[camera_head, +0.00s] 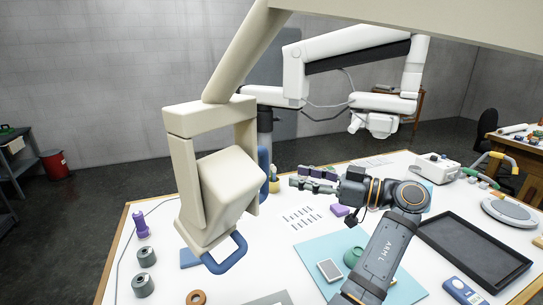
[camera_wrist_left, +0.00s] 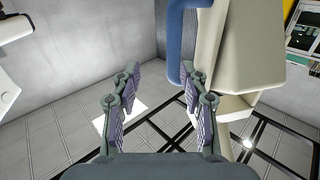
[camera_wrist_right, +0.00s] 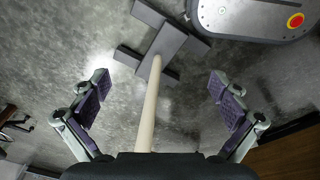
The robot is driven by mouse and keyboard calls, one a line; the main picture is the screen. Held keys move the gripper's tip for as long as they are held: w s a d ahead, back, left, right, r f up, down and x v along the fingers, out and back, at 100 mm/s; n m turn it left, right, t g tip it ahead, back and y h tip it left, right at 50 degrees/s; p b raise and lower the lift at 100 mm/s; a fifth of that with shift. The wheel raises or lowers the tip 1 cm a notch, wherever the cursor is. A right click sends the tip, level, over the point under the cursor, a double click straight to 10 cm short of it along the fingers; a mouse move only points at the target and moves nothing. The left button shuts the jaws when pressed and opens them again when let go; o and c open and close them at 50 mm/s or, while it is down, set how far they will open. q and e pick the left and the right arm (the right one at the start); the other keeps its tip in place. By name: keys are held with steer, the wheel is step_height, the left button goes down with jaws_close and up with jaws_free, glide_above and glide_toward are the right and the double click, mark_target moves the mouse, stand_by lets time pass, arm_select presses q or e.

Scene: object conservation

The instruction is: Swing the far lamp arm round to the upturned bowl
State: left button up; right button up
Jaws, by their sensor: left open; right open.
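The far lamp arm is white (camera_head: 345,42); it reaches over the back of the table, with its white head (camera_head: 375,124) hanging at the right. A nearer beige lamp arm (camera_head: 240,55) carries a boxy beige head (camera_head: 222,185) with blue handles (camera_head: 228,256). A green rounded thing (camera_head: 354,256), perhaps the upturned bowl, is on the teal mat, partly behind my left arm. My left gripper (camera_head: 300,178) is open and empty above the table, right of the beige head. In the left wrist view a blue handle (camera_wrist_left: 175,45) shows beyond the fingers. My right gripper (camera_wrist_right: 158,82) is open and empty.
The table holds a black tray (camera_head: 470,248), a teal mat (camera_head: 318,247), grey rolls (camera_head: 145,257) and a purple bottle (camera_head: 141,224). A white device (camera_head: 438,167) stands at the back right. The right wrist view shows a beige pole (camera_wrist_right: 152,100) on a grey cross foot over the floor.

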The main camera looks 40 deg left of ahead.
mark_target(267, 187)
steer(key=s+d+r+p, duration=0.2)
steer(key=s+r+p, duration=0.1)
steer(key=s, duration=0.4)
arm_select(q)
steer(key=p+x, duration=0.1)
steer(key=x, duration=0.2)
steer(key=s+p+x, duration=0.1)
steer(key=x, duration=0.2)
steer(key=r+p+x, duration=0.1)
steer(key=x, duration=0.2)
steer(key=shift+s+d+p, duration=0.1)
steer(key=shift+s+p, duration=0.2)
steer(key=shift+s, duration=0.45)
steer(key=shift+c, duration=0.8)
steer(key=c, duration=0.5)
steer(key=shift+c, duration=1.1)
jaws_close()
arm_select(e)
steer(key=w+r, duration=0.3)
steer(key=shift+a+r, duration=0.25)
steer(key=shift+a, duration=0.15)
